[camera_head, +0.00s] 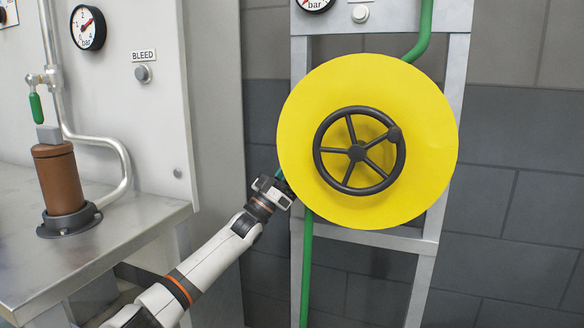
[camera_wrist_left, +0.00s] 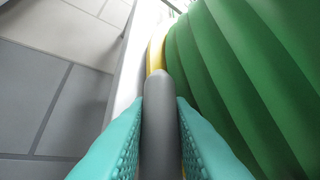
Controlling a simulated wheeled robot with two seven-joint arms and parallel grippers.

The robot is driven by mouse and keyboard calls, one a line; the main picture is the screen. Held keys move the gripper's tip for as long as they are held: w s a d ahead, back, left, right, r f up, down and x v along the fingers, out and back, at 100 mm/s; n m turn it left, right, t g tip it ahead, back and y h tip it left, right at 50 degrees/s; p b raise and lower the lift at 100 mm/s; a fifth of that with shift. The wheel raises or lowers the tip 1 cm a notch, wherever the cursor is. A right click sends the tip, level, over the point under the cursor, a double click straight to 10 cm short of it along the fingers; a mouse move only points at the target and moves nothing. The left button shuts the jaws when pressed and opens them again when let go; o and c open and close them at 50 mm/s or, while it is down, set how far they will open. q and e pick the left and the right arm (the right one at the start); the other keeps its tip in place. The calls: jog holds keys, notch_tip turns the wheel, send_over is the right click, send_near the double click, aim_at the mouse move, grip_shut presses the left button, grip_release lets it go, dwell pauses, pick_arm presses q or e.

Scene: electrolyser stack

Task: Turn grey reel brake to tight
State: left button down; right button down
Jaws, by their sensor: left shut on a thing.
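The grey reel brake (camera_wrist_left: 158,92) shows in the left wrist view as a smooth grey bar with a rounded end. My left gripper (camera_wrist_left: 160,112) is shut on it, one teal finger on each side. In the head view, my left gripper (camera_head: 280,181) reaches the lower left edge of the yellow reel disc (camera_head: 425,115). The disc hides its fingertips and the brake there. The brake's pivot and any tight marking cannot be seen. My right gripper is not in view.
A black handwheel (camera_head: 357,153) sits on the disc's front. Green ribbed hose (camera_wrist_left: 240,60) lies close right of the fingers in the wrist view. A grey metal frame (camera_head: 425,268) stands behind the disc. A steel bench (camera_head: 130,222) with a brown cylinder (camera_head: 58,178) is at left.

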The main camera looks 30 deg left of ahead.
pick_arm(q)
jog(key=c, duration=1.3)
grip_release()
jog(key=shift+d, duration=0.1)
jog(key=shift+r, duration=0.1)
jog(key=shift+s, duration=0.1)
